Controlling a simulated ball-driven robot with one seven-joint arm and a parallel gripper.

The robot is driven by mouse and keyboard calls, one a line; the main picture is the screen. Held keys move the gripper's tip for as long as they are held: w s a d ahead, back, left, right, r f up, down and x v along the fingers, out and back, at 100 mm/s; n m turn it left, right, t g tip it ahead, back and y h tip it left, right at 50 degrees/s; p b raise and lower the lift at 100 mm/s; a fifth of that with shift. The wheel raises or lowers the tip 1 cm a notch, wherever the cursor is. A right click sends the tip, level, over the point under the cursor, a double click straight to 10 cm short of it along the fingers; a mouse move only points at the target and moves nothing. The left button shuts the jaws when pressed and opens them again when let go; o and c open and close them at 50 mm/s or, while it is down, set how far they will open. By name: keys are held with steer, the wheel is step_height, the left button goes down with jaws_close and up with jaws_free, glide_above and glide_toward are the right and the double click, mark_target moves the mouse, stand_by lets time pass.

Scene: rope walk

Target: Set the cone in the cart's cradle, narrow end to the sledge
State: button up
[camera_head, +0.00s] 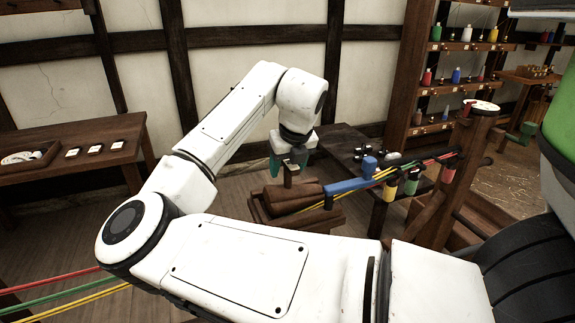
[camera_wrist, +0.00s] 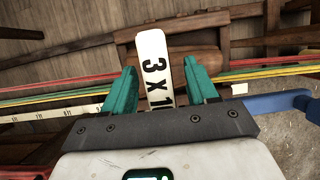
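My gripper (camera_head: 288,160) hangs above a low wooden cart (camera_head: 312,222); its teal fingers point down. Brown rounded wooden pieces (camera_head: 293,197) lie on the cart under it; I cannot tell the cone from the cradle there. A small upright piece with a pale top (camera_head: 291,171) stands at the fingers. The cone's ends are not clear, and I cannot identify the sledge.
Red, green and yellow strands (camera_head: 415,168) run to a wooden post (camera_head: 468,145) at right, past a blue bar (camera_head: 350,185) beside the cart. A dark table (camera_head: 345,140) stands behind. A side table (camera_head: 70,150) is at left, shelves (camera_head: 460,90) at back right.

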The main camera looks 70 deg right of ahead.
steer(key=v, duration=1.2)
steer(key=shift+r, duration=0.1)
